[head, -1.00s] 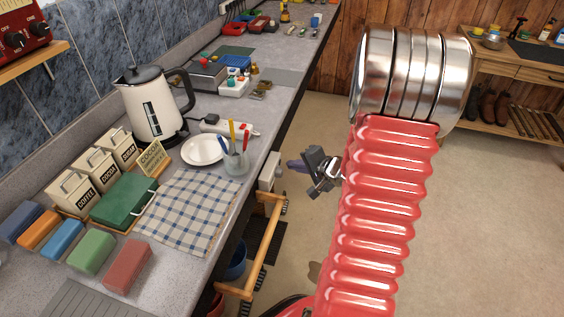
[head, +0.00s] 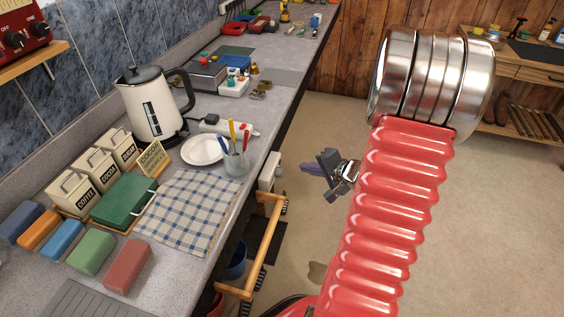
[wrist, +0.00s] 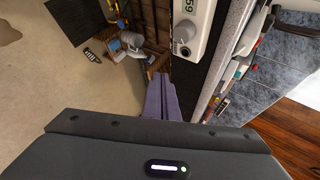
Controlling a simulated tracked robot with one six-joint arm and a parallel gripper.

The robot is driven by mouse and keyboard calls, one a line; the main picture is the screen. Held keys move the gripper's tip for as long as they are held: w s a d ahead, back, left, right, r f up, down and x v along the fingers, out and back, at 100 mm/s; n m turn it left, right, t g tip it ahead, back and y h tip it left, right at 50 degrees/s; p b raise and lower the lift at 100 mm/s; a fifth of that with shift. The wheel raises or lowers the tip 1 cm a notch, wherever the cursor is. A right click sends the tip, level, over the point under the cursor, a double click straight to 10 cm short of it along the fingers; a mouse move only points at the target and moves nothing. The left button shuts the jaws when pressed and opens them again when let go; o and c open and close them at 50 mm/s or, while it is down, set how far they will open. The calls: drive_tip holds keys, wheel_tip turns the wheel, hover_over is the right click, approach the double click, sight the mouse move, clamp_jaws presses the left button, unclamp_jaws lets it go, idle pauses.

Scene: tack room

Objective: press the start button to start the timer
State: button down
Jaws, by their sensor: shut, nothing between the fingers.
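A white box, which looks like the timer (wrist: 205,40), is mounted below the counter's front edge. I cannot read any label there. In the head view the same box (head: 270,170) shows from the side. My gripper (head: 307,169) is to the right of it, over the floor and apart from it. Its purple fingers (wrist: 162,98) are shut with nothing between them.
The counter (head: 214,265) runs along the left with a checked cloth (head: 188,212), a kettle (head: 148,108), a plate (head: 202,149) and a cup of pens (head: 236,160). A wooden rail (head: 264,240) sticks out below the box. The floor to the right is open.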

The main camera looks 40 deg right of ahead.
drive_tip(key=shift+s+d, duration=0.5)
drive_tip(key=shift+s, duration=0.15)
drive_tip(key=shift+s, duration=0.1)
idle(0.4)
